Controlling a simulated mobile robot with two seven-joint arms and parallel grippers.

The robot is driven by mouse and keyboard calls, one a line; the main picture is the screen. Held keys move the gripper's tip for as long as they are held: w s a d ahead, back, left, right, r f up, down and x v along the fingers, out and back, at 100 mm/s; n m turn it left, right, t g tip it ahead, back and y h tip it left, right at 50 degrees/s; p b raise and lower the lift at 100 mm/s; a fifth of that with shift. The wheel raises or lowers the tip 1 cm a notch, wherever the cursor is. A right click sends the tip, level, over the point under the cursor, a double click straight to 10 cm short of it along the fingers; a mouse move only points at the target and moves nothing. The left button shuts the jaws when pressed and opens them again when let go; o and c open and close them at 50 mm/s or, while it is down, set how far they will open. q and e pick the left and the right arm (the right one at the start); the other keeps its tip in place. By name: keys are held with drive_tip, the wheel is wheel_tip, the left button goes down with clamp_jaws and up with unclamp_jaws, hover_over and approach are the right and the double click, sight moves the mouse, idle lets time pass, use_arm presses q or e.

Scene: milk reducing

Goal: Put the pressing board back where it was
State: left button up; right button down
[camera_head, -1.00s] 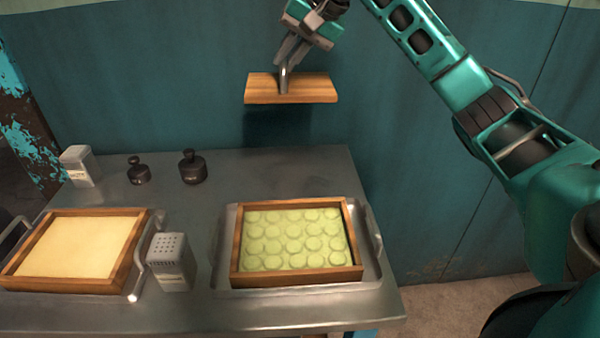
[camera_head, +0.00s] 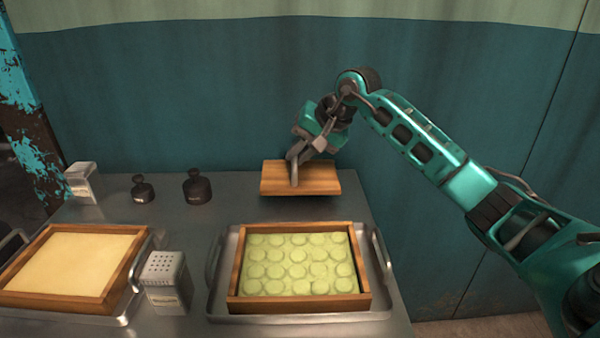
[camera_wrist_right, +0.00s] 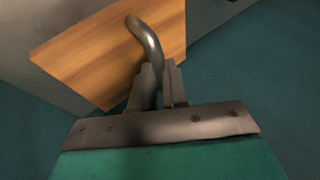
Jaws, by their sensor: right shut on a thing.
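The pressing board (camera_head: 322,178) is a wooden plank with a curved metal handle. It is low over the back right part of the metal table, behind the tray of green rounds; I cannot tell whether it touches the table. My right gripper (camera_head: 298,160) is shut on the board's handle. In the right wrist view, the fingers (camera_wrist_right: 158,88) close around the metal handle (camera_wrist_right: 148,45), with the wooden board (camera_wrist_right: 95,55) beyond. My left gripper is not in view.
A wooden frame (camera_head: 234,270) of green rounds sits in a metal tray (camera_head: 215,300). Another frame (camera_head: 125,270) holds a pale yellow slab. A grater-like shaker (camera_head: 166,283), two dark weights (camera_head: 197,187) (camera_head: 142,189) and a white shaker (camera_head: 82,183) stand on the table (camera_head: 100,212).

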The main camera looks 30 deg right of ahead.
sight(300, 175)
drive_tip(key=shift+f+b, duration=0.35)
drive_tip(key=shift+f, duration=1.7)
drive_tip(key=shift+f, duration=0.15)
drive_tip(key=c, duration=1.1)
unclamp_jaws()
drive_tip(key=shift+c, duration=0.2)
drive_tip(key=shift+r, duration=0.25)
drive_tip(key=p+v, duration=0.1)
drive_tip(key=v, duration=1)
drive_tip(key=shift+s+r, duration=0.25)
drive_tip(key=shift+r, duration=0.05)
drive_tip(key=shift+d, duration=0.1)
